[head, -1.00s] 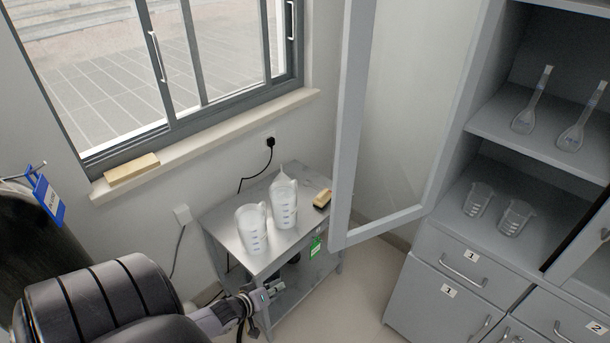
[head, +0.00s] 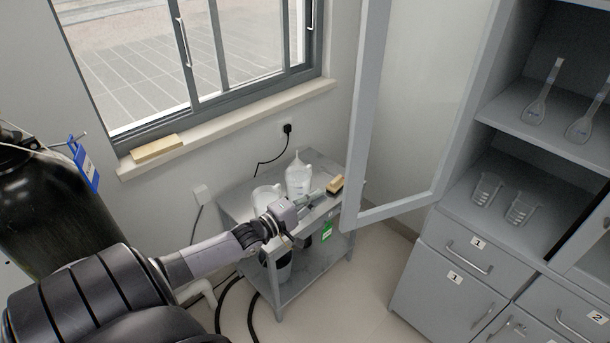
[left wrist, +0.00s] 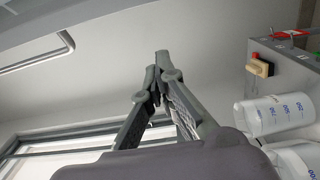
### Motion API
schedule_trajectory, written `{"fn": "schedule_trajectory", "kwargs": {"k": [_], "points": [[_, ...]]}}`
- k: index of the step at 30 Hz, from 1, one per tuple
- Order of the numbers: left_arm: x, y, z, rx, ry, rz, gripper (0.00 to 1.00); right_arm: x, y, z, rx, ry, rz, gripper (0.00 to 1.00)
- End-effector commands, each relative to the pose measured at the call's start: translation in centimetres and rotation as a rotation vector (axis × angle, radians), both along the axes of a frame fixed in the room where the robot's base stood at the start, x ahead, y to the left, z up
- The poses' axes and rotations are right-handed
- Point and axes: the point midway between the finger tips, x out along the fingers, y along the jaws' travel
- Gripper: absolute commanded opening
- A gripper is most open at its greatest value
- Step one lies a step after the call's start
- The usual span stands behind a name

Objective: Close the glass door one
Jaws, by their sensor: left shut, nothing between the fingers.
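The glass door (head: 366,120) of the grey cabinet stands wide open in the head view, its frame swung out to the left of the shelves. My left gripper (head: 318,194) is over the small metal table, to the left of the door's lower frame and apart from it. In the left wrist view the fingers of my left gripper (left wrist: 157,62) meet at the tips with nothing between them. My right gripper is not in view.
The metal table (head: 320,160) holds plastic jugs (head: 298,180) and a wooden brush (head: 335,184). The cabinet (head: 455,235) has flasks and beakers on its shelves. A dark gas cylinder (head: 40,210) stands at left. Floor between table and cabinet is clear.

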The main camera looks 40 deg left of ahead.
Motion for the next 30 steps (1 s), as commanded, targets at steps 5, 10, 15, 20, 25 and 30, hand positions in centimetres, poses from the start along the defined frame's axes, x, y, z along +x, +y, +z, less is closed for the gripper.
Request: {"fn": "schedule_trajectory", "kwargs": {"k": [5,10,15,20,25,30], "points": [[2.9,-0.4,0.2,-0.001,-0.003,0.001,0.0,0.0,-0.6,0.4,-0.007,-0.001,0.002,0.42],[3.0,-2.1,0.4,-0.007,0.004,-0.001,0.0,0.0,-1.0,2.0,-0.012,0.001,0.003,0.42],[2.2,-3.5,0.2,-0.003,0.002,0.0,0.0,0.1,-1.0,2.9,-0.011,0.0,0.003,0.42],[1.9,-4.1,0.0,0.0,0.001,0.0,0.0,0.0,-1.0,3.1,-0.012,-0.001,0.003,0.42],[1.9,-4.1,0.0,0.001,0.001,0.0,0.0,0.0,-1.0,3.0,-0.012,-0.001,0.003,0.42],[1.9,-4.2,0.0,0.0,0.001,0.0,0.0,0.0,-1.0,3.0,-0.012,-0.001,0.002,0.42]]}}
